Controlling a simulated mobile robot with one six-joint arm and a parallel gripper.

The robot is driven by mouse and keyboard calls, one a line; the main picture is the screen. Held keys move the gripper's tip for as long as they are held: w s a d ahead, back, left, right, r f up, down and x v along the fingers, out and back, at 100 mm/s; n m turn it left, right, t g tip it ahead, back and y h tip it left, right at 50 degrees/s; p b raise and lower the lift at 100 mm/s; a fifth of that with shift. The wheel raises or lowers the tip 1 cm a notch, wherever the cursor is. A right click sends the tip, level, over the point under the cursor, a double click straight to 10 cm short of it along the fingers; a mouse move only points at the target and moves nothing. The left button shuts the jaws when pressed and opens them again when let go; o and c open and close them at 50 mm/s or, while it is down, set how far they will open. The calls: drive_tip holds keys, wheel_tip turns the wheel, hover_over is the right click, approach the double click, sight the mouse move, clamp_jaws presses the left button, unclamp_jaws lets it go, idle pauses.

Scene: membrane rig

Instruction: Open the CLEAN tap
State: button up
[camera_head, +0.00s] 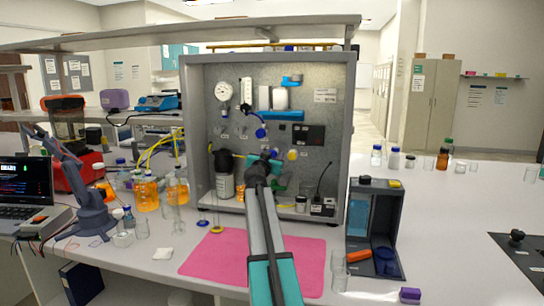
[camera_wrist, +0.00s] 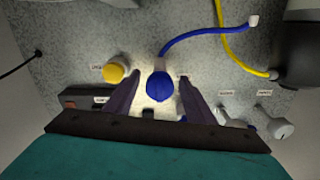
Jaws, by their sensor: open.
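The rig panel (camera_head: 300,100) stands upright on the bench, with taps and labels too small to read. In the wrist view a round blue knob (camera_wrist: 160,86) sits between the two fingers of my gripper (camera_wrist: 159,82). The gripper is open, with a finger on each side of the knob; I cannot tell whether they touch it. A yellow knob (camera_wrist: 114,74) is just left of the fingers, and it also shows in the head view (camera_head: 292,154). Two grey taps (camera_wrist: 280,128) are at lower right. I cannot read which tap is CLEAN.
A blue hose (camera_wrist: 205,31) and a yellow hose (camera_wrist: 228,50) run across the panel near the fingers. A dark bottle (camera_head: 224,175) stands left of my arm. A pink mat (camera_head: 205,258) lies in front, and a grey stand (camera_head: 390,215) is at right.

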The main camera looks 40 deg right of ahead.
drive_tip(key=c, duration=1.1)
drive_tip(key=shift+o, duration=0.3)
drive_tip(key=shift+n, duration=0.4)
drive_tip(key=n+b, duration=0.1)
drive_tip(key=n, duration=0.2)
drive_tip(key=shift+b, duration=0.4)
drive_tip(key=n, duration=0.4)
drive_tip(key=shift+n, duration=0.4)
drive_tip(key=n+p, duration=0.1)
drive_tip(key=n, duration=0.3)
drive_tip(key=shift+r+n, duration=0.1)
drive_tip(key=shift+n, duration=0.2)
drive_tip(key=n+p, duration=0.2)
drive_tip(key=n, duration=0.2)
drive_tip(key=shift+n, duration=0.4)
